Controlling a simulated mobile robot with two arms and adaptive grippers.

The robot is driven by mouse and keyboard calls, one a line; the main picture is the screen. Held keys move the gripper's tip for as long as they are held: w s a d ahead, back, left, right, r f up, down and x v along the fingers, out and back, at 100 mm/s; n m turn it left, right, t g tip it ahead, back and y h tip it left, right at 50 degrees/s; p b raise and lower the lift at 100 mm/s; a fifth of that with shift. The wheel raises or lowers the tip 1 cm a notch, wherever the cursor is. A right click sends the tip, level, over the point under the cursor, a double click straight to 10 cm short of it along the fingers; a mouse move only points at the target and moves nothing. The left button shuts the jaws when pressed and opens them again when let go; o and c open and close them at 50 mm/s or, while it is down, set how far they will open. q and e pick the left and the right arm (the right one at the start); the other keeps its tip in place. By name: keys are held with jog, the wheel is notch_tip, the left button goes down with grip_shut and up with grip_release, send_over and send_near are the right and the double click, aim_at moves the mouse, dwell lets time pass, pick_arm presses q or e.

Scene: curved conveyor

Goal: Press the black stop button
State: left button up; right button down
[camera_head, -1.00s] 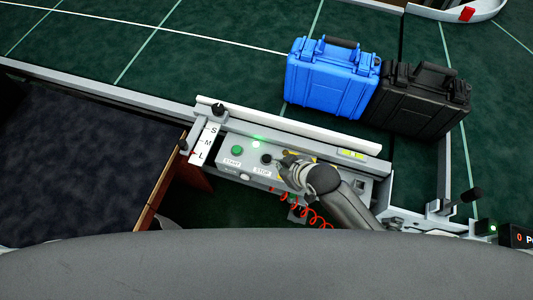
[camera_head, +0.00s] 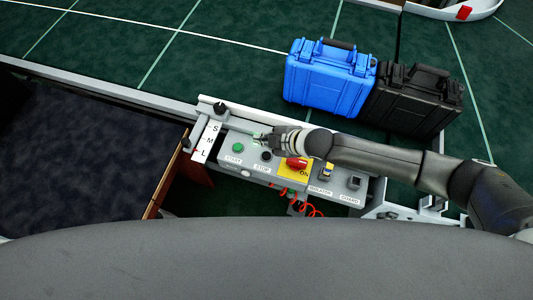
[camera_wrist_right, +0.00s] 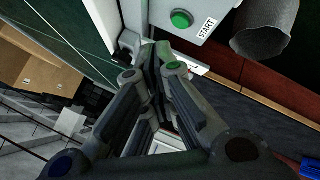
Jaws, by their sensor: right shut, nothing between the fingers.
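The black stop button (camera_head: 266,156) is on the grey control panel (camera_head: 246,171), above the STOP label and to the right of the green START button (camera_head: 238,147). My right gripper (camera_head: 260,138) is shut and empty. In the head view its tip appears just beyond the stop button, toward the conveyor; I cannot tell its height above the panel. In the right wrist view the shut fingertips (camera_wrist_right: 163,55) point toward the panel, near the green button (camera_wrist_right: 181,18). The stop button is not visible there. My left gripper is out of view.
A red knob on a yellow plate (camera_head: 297,163) and an isolator switch (camera_head: 326,173) sit right of the stop button. An S-M-L selector (camera_head: 206,142) is at the panel's left. Blue (camera_head: 327,78) and black (camera_head: 413,99) cases stand on the green conveyor (camera_head: 230,55).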

jog(key=shift+f, duration=0.1)
jog(key=b, duration=0.7)
send_over(265, 158)
notch_tip(265, 158, down, 7)
jog(key=shift+w+f, duration=0.1)
jog(key=shift+f, duration=0.05)
jog(key=shift+f+b, duration=0.55)
jog(key=shift+f, duration=0.15)
dwell(0.6)
jog(key=shift+f, duration=0.4)
jog(key=shift+f+b, duration=0.4)
jog(key=shift+f, duration=0.05)
dwell(0.5)
jog(key=shift+r, duration=0.1)
jog(key=shift+r+p, duration=0.75)
jog(key=shift+p, duration=0.1)
